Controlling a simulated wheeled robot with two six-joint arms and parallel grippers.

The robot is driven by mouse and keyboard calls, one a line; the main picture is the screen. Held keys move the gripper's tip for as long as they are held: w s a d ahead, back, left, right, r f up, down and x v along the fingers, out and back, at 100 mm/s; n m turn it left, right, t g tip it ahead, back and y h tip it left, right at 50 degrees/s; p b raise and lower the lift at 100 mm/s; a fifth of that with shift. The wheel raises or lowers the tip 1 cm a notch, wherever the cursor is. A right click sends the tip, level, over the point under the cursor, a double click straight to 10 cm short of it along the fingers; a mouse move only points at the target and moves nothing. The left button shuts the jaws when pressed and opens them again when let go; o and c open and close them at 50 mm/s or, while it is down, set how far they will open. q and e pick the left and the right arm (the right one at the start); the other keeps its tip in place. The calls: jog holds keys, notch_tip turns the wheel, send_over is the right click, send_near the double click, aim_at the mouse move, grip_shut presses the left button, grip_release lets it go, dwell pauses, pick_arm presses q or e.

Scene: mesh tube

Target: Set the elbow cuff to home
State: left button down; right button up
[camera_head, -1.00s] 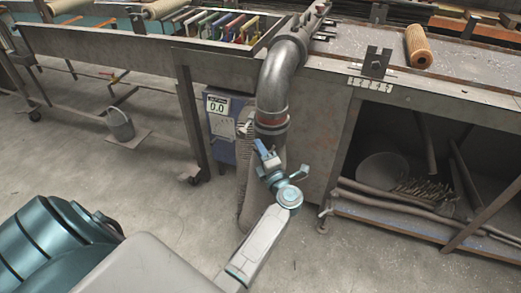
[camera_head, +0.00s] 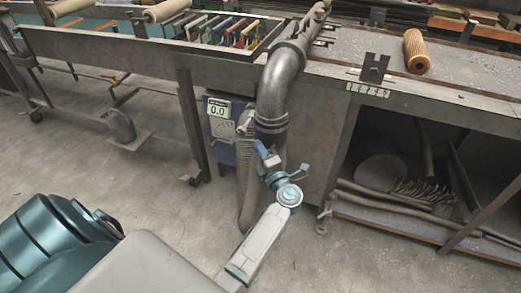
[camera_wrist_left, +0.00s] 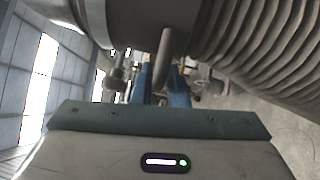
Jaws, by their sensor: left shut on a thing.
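The elbow cuff (camera_head: 271,124) is a dark ringed band at the lower end of the grey metal elbow duct (camera_head: 285,75), in the head view. My left gripper (camera_head: 263,149) is just below and at the front of the cuff. Its blue fingers (camera_wrist_left: 162,87) are shut on a grey peg-like handle (camera_wrist_left: 164,50), which shows between them in the left wrist view. The handle hangs from the large round grey body above; the cuff's far side is hidden. My right gripper is not in view.
A ribbed hose (camera_head: 248,185) hangs close to the left of my left gripper. A blue-grey box with a 0.0 display (camera_head: 218,108) stands behind it. The metal bench (camera_head: 345,72) runs above, and a bucket (camera_head: 121,126) stands at left. Open floor lies left.

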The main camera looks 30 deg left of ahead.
pick_arm(q)
jog(key=shift+w+r, duration=0.1)
jog(key=shift+r, duration=0.4)
jog(key=c, duration=1.5)
grip_release()
jog(key=shift+r, duration=0.1)
jog(key=shift+f, duration=0.25)
